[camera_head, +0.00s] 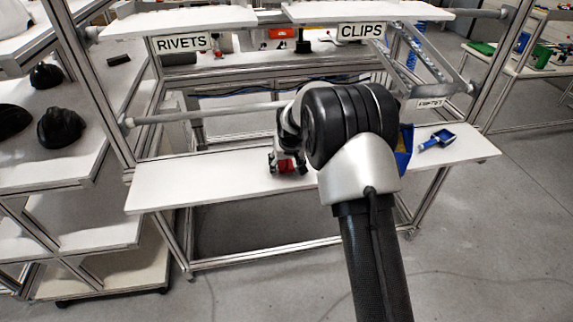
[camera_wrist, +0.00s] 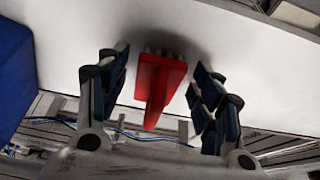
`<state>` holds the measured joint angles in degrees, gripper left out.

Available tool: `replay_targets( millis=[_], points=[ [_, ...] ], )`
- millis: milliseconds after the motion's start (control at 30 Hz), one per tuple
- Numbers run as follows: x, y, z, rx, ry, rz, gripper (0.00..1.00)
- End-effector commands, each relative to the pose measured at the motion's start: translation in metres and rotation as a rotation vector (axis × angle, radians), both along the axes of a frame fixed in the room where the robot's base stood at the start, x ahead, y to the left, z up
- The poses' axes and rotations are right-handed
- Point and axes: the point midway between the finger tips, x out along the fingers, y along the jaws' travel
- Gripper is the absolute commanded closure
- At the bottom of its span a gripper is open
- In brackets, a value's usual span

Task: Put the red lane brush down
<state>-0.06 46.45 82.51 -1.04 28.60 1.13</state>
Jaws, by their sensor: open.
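The red lane brush (camera_wrist: 158,85) is between the spread fingers of my gripper (camera_wrist: 160,95) in the wrist view, with a gap on each side. Its pale bristles point at the white shelf, and it appears to stand on that surface. In the head view the brush shows as a small red patch (camera_head: 286,165) on the lower white shelf (camera_head: 225,180), partly hidden by my gripper (camera_head: 287,166). My gripper is open around the brush, not touching it as far as I can see.
A blue bin (camera_head: 404,150) stands right of my arm, and it seems to show at the wrist view's left edge (camera_wrist: 14,75). A blue-handled tool (camera_head: 437,140) lies farther right. Signs read RIVETS (camera_head: 181,43) and CLIPS (camera_head: 361,31). The shelf's left part is clear. Black helmet shells (camera_head: 60,127) sit on the left rack.

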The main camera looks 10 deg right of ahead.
Motion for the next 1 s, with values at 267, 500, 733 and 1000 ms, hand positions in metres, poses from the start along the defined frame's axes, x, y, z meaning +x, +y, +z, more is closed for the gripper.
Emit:
replay_targets(
  millis=[267,500,733,1000],
  points=[
    [0.0,0.0,0.002,0.0,0.0,0.0,0.39],
    [-0.01,0.0,0.033,0.0,-0.003,0.0,0.39],
    [-0.029,0.001,0.079,0.0,-0.003,0.0,0.39],
    [-0.044,0.001,0.111,0.0,-0.001,0.0,0.39]
  ],
)
